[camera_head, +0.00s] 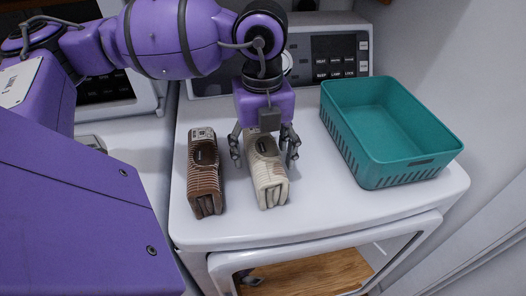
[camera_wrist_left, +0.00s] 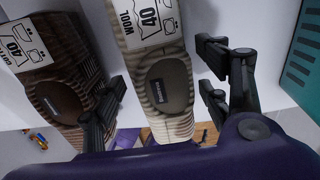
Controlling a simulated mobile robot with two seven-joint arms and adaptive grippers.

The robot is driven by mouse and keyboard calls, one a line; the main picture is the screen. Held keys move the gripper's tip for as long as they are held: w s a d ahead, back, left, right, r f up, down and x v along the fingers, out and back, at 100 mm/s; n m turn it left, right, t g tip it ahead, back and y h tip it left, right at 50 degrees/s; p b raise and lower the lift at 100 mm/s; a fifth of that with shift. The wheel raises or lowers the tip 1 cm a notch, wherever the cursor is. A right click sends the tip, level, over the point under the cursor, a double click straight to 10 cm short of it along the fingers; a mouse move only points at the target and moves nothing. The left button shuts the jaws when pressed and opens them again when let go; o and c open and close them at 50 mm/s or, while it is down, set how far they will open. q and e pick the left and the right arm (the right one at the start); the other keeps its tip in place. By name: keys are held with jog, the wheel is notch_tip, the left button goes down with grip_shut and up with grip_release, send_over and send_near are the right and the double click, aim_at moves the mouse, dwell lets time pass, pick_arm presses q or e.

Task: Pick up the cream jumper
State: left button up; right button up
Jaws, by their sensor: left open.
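The cream jumper (camera_head: 267,178) lies folded into a narrow block on top of the white machine, with its front end toward the machine's front edge. It also shows in the left wrist view (camera_wrist_left: 166,84), with a white "40 WOOL" label at one end. My left gripper (camera_head: 264,158) is open and points down over it, one finger on each side. In the left wrist view the fingers (camera_wrist_left: 165,105) stand apart with the jumper between them; whether they touch it I cannot tell. My right gripper is not in view.
A brown folded garment (camera_head: 205,180) lies close to the left of the cream jumper. A teal basket (camera_head: 358,150) stands to the right and looks empty. The white machine top (camera_head: 310,215) is clear at the front. The control panel (camera_head: 338,60) is behind.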

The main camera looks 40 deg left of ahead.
pick_arm(q)
jog(key=shift+f, duration=0.3)
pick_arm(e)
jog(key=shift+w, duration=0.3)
pick_arm(q)
jog(key=shift+c, duration=0.4)
